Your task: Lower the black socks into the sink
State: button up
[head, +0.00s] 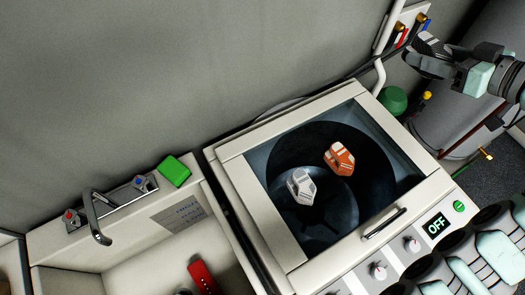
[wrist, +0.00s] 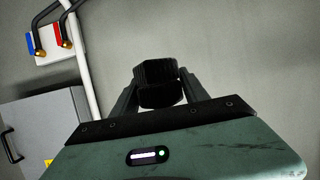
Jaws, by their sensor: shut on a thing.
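My gripper (head: 428,58) is at the top right of the head view, beyond the washing machine and far from the sink. It is shut on the black socks (head: 432,44), a dark bundle with pale marks. In the wrist view the black socks (wrist: 157,72) sit between the two fingers of my gripper (wrist: 156,92), against a plain grey wall. The pale sink (head: 130,268) is at the lower left of the head view, partly cut off by the frame. Its grey tap (head: 97,217) stands at the back rim. A red item (head: 201,276) shows in the sink area.
A washing machine (head: 235,180) stands right of the sink; an orange bundle (head: 339,158) and a grey-white bundle (head: 301,186) show in its drum area. Its display (head: 437,225) reads OFF. A green block (head: 174,170) lies on the sink's back rim. Pipes (head: 381,75) run up the wall.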

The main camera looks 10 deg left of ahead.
notch_tip(320, 180, up, 15)
jog(key=p, duration=0.4)
dwell(0.6)
jog(key=shift+f, duration=0.1)
